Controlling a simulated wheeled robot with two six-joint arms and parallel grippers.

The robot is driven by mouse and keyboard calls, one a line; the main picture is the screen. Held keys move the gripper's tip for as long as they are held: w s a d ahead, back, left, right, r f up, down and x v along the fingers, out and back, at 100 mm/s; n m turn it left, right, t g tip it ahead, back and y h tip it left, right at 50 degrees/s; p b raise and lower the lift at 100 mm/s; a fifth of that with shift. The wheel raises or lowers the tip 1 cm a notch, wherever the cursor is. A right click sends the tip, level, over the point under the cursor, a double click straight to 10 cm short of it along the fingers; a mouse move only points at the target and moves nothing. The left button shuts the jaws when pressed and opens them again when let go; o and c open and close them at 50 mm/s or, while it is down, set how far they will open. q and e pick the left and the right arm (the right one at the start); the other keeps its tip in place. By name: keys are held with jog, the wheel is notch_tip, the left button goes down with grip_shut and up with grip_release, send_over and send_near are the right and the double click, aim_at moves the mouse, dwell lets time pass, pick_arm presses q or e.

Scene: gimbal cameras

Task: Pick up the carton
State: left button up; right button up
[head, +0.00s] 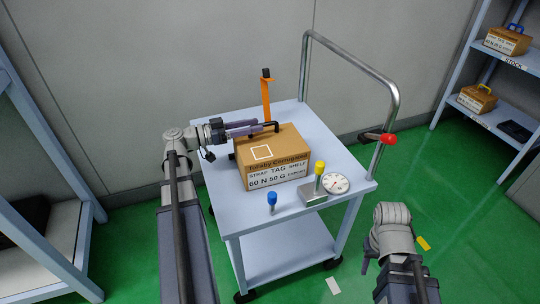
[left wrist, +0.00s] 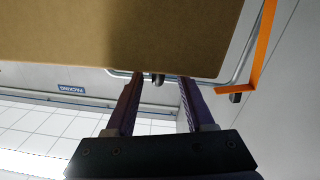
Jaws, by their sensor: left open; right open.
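The brown carton (head: 271,157) sits on the top of the grey cart (head: 226,200), with a white square outline on its top and printed text on its front. My left gripper (head: 276,127) reaches in from the left at the carton's rear top edge. In the left wrist view the carton (left wrist: 120,35) fills the upper part, and the two fingers of my left gripper (left wrist: 160,78) are apart with nothing between them; contact with the carton cannot be told. My right arm is low at the right, beside the cart, and its fingertips are hard to make out.
An orange bracket (head: 266,97) stands behind the carton. A dial gauge (head: 335,183), a yellow-topped post (head: 319,175) and a blue-topped post (head: 271,201) are in front. The cart's handle (head: 350,62) with a red knob rises at right. Shelves stand on both sides.

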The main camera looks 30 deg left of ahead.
aim_at(267, 124)
pick_arm(q)
jog(key=x, duration=0.5)
jog(key=shift+s+d+f, duration=0.1)
jog(key=shift+f, duration=0.1)
jog(key=shift+c, duration=0.2)
grip_shut()
dwell(1.0)
